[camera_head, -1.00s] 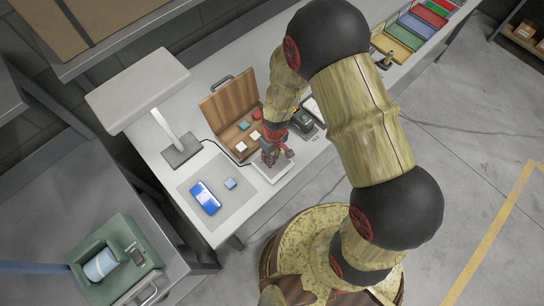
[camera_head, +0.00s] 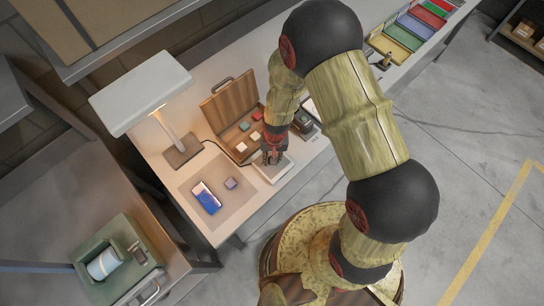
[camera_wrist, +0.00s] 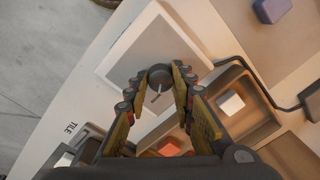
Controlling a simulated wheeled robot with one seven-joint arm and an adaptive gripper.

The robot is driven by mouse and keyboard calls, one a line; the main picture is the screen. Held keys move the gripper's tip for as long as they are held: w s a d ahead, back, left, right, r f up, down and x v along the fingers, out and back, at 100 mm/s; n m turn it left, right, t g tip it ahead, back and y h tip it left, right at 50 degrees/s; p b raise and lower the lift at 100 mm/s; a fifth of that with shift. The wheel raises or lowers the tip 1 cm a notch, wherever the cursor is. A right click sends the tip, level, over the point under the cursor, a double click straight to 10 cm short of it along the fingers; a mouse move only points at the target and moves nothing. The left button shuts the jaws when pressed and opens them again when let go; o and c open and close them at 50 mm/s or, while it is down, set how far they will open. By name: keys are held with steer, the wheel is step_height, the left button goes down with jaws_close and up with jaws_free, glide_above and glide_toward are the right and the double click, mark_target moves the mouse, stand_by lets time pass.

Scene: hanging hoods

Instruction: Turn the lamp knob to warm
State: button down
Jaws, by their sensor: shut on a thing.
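The knob (camera_wrist: 160,77) is a dark round piece with a pale pointer line, on a flat white-edged control box (camera_wrist: 112,62); the box also shows in the head view (camera_head: 284,173). My gripper (camera_wrist: 158,80) is over the box with its fingertips on both sides of the knob, shut on it. In the head view my gripper (camera_head: 272,158) hides the knob.
An open wooden case (camera_head: 226,102) with small coloured blocks stands right behind my gripper. A blue-and-white object (camera_head: 206,198) and a small block (camera_head: 231,183) lie on the mat (camera_head: 222,209). A cable runs close by. A green case (camera_head: 95,285) is at lower left.

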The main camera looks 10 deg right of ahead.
steer(key=shift+w, duration=0.1)
stand_by(0.3)
steer(key=c, duration=1.5)
jaws_free()
step_height(320, 180, up, 12)
steer(key=shift+d, duration=0.3)
